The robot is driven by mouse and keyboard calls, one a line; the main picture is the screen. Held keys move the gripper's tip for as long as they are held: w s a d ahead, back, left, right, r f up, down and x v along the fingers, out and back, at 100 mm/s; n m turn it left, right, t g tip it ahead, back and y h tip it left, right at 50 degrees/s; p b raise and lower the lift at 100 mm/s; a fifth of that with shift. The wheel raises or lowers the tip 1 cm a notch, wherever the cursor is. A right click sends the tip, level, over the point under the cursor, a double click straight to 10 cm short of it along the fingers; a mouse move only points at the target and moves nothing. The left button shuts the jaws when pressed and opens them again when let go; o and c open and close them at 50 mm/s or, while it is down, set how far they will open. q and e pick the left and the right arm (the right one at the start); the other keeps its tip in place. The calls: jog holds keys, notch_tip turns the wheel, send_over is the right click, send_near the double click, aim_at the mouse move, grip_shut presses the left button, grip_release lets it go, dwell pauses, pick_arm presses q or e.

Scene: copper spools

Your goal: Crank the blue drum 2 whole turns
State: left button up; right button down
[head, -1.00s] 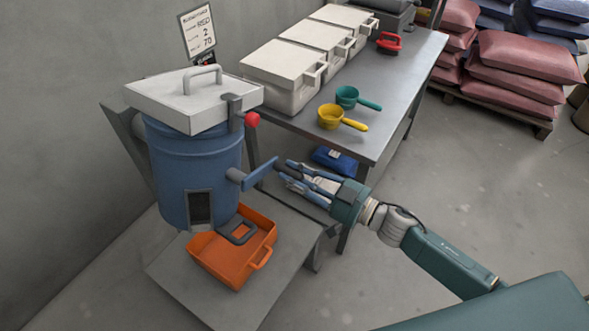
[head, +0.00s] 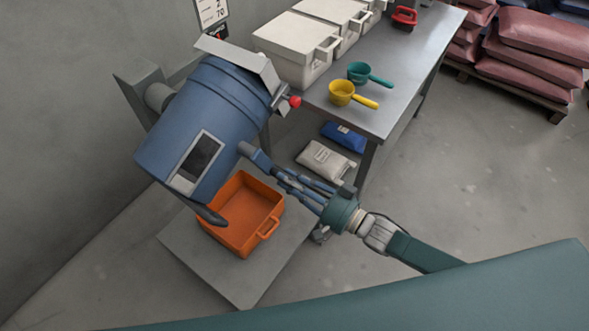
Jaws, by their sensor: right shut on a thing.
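The blue drum (head: 205,120) hangs by the wall, tilted, with its white lid (head: 240,62) end up and to the right and its base down to the left. A framed dark window (head: 196,160) shows on its side. The crank arm (head: 258,160) comes out of the drum's near side. My right gripper (head: 285,180) is shut on the crank's handle, whose grip is mostly hidden between the fingers. My left gripper is not in view.
An orange bin (head: 275,218) stands on a grey platform (head: 200,268) below the drum, with a dark curved bar (head: 210,216) at its left edge. The metal table (head: 405,95) at right holds white boxes (head: 292,75), a yellow scoop (head: 341,93) and a teal scoop (head: 359,72). Bags lie under it.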

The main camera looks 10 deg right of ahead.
jog(key=s+a+r+m, duration=0.2)
jog(key=s+a+m, duration=0.6)
jog(key=m, duration=0.5)
notch_tip(320, 180, up, 10)
jog(key=s+a+m, duration=0.1)
jog(key=m, duration=1)
jog(key=shift+s+a+m, duration=0.2)
jog(key=shift+a+m, duration=0.1)
jog(key=shift+m, duration=0.1)
jog(key=c, duration=1.5)
grip_release()
jog(key=shift+c, duration=0.2)
